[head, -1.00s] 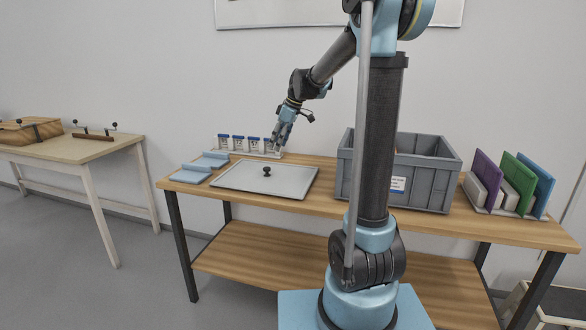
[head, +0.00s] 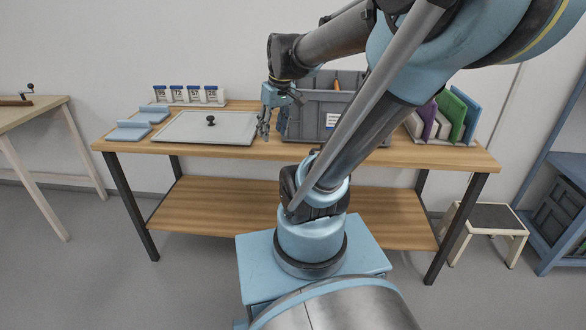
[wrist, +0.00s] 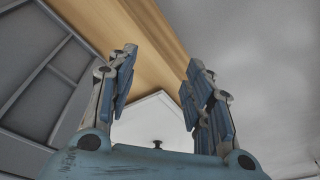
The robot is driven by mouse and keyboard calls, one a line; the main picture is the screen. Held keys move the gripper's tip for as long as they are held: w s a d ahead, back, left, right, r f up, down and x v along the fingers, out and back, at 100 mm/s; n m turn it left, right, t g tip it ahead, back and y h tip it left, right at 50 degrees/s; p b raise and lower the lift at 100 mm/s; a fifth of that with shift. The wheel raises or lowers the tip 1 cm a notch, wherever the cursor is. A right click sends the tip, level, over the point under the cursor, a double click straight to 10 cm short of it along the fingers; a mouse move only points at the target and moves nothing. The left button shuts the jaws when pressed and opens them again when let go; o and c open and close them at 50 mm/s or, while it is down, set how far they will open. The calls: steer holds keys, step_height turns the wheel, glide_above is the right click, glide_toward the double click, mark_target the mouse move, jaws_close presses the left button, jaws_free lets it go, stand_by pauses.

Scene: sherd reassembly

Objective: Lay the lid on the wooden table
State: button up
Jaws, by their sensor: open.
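The lid (head: 190,126) is a flat, light grey panel with a black knob (head: 211,120) in its middle. It lies flat at the left part of the wooden table (head: 330,152); whether something is under it I cannot tell. My gripper (head: 264,130) is open and empty, pointing down just beyond the lid's right edge, in front of the grey crate. In the wrist view, my open gripper (wrist: 162,62) shows two spread fingers. Part of the lid (wrist: 150,115) and its knob (wrist: 157,144) show beyond and between them.
The grey crate (head: 305,125) stands right of the lid, close to my gripper. A rack of coloured panels (head: 450,115) is at the table's right.

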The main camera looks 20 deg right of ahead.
steer(key=s+d+f+m+h, duration=0.1)
steer(key=s+d+f+m, duration=0.3)
steer(key=s+f, duration=0.4)
steer(key=s, duration=0.2)
steer(key=shift+s+f, duration=0.3)
steer(key=shift+f, duration=0.1)
